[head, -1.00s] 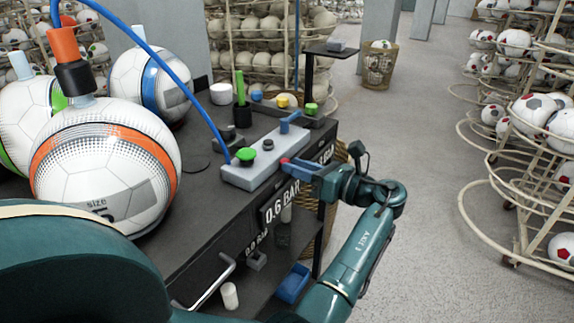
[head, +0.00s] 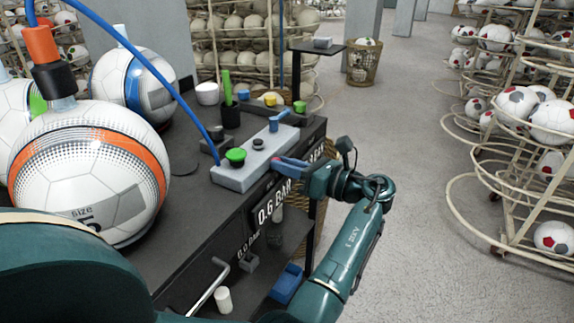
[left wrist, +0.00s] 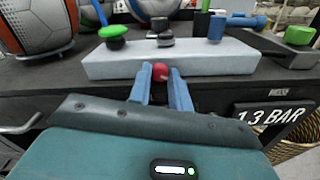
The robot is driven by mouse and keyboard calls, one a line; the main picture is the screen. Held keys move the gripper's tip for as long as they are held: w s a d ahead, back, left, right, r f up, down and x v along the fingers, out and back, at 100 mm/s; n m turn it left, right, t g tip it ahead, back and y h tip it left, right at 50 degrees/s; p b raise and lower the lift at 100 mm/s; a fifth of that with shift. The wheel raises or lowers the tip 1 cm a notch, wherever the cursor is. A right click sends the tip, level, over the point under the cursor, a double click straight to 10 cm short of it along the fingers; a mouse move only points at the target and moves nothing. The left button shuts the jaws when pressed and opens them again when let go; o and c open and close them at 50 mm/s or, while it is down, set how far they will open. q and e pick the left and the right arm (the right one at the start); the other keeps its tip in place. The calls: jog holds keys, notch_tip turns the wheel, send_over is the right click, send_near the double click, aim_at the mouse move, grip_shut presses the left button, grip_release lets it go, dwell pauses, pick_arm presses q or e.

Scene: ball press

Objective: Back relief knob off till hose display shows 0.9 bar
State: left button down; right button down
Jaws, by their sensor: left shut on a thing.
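A small red knob (left wrist: 160,72) sticks out of the front of a long grey block (left wrist: 205,60) in the left wrist view. My left gripper (left wrist: 160,78) has its blue fingers shut on this knob. In the head view, my left gripper (head: 280,162) reaches the front of the grey block (head: 240,174) from the right. A display on the bench front (head: 273,203) reads 0.6 BAR. A second display, right of the gripper in the left wrist view (left wrist: 272,114), reads 1.3 BAR. Which one is the hose display I cannot tell. My right gripper is out of view.
A blue hose (head: 150,62) rises from the block's left end. A green button (head: 235,155) and a blue lever (head: 278,121) top the block. A white-and-orange ball (head: 85,165) with a fitting stands at left. Open floor (head: 415,200) lies right of the bench.

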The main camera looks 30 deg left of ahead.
pick_arm(q)
jog(key=shift+n+p, duration=0.75)
jog(key=shift+n, duration=2.15)
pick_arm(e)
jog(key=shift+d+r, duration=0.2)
pick_arm(q)
jog(key=c, duration=1.6)
grip_release()
jog(key=shift+o, duration=0.2)
